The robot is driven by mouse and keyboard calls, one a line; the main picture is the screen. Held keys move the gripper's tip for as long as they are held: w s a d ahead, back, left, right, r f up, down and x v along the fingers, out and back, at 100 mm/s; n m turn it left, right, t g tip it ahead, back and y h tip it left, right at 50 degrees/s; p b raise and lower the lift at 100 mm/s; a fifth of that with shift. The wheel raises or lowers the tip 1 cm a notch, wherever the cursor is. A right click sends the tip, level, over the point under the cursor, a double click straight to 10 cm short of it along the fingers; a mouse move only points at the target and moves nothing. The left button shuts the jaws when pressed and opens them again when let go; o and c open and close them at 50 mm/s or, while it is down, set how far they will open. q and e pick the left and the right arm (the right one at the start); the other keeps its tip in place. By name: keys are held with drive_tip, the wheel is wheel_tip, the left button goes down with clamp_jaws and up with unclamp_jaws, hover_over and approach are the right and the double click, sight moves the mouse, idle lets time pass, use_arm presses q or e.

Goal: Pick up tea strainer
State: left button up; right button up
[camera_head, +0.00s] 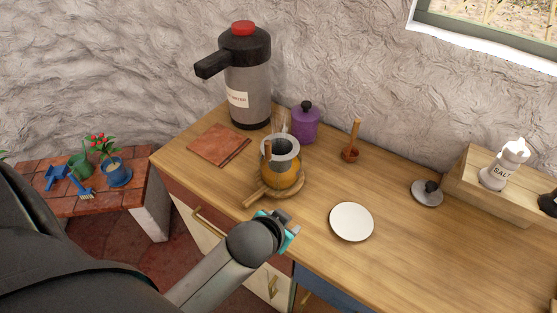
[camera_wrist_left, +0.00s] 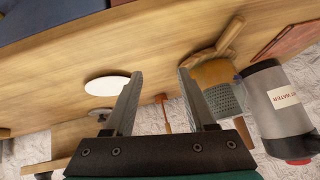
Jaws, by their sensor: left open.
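The tea strainer (camera_head: 284,148) is a grey metal mesh cup with a wooden handle, sitting in the top of an amber pot (camera_head: 280,178). The pot stands on a round wooden board (camera_head: 292,191) with a handle. The strainer also shows in the left wrist view (camera_wrist_left: 222,101), right of the fingers, with the pot (camera_wrist_left: 212,73) beside it. My left gripper (camera_head: 279,218) is in front of the board, near the counter's front edge, apart from the pot. In the left wrist view its fingers (camera_wrist_left: 160,78) are spread with nothing between them. My right gripper is not in view.
A hot-water dispenser (camera_head: 248,85) and a purple lidded jar (camera_head: 305,125) stand behind the pot. A white plate (camera_head: 351,222), a wooden dipper (camera_head: 350,153) and a grey lid (camera_head: 427,195) are right. The counter's front right is clear.

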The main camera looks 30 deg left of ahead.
use_arm(q)
drive_tip(key=w+d+r+m+t+h, duration=0.2)
drive_tip(key=w+r+t, duration=0.4)
drive_tip(key=r, duration=0.4)
drive_tip(key=w+d+r+m+t+h, duration=0.15)
drive_tip(key=w+r+t, duration=0.25)
drive_tip(key=w+r, duration=0.55)
drive_tip(key=s+d+r+m+g+h, duration=0.3)
drive_tip(key=d+r+m+g+h, duration=0.4)
drive_tip(key=d+r+m+h, duration=0.85)
drive_tip(key=m+g+y+p, duration=0.1)
drive_tip(key=m+g+y, duration=0.4)
drive_tip(key=g+y, duration=0.95)
hover_over(268, 140)
wheel_tip(268, 140, down, 11)
drive_tip(key=t+y, duration=0.4)
drive_tip(key=shift+g, duration=0.25)
wheel_tip(268, 140, down, 9)
drive_tip(key=shift+r, duration=0.1)
drive_tip(key=shift+f+p, duration=0.35)
drive_tip(key=shift+f, duration=2.65)
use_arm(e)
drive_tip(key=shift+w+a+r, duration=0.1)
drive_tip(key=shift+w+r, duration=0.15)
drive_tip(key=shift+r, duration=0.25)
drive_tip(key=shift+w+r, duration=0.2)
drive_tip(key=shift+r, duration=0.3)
